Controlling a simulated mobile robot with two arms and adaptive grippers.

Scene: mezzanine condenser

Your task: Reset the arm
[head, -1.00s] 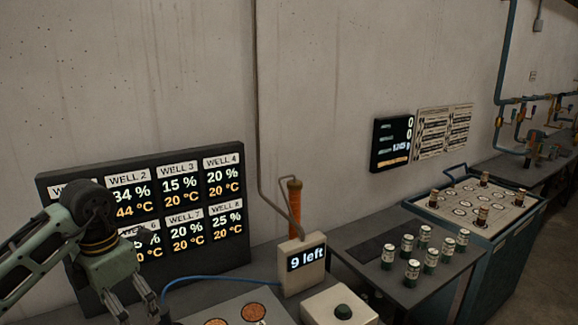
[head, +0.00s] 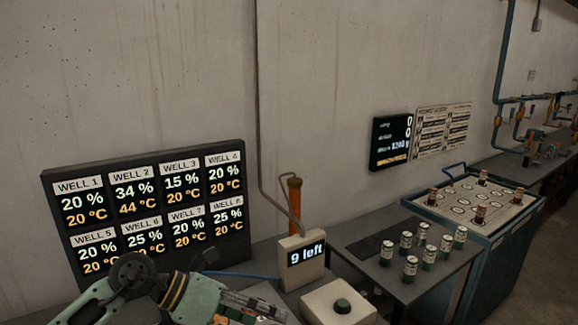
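My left arm comes in at the bottom left, in front of the well display (head: 145,212). Its wrist lies low, and the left gripper (head: 262,312) is at the bottom edge, left of the white box with a green button (head: 341,307). Its fingers are partly cut off by the frame, so I cannot tell whether they are open or shut. My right arm and gripper are not in view.
Several small canisters (head: 428,257) stand on the grey table (head: 346,238). A blue cart (head: 506,221) with a holed top stands at right.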

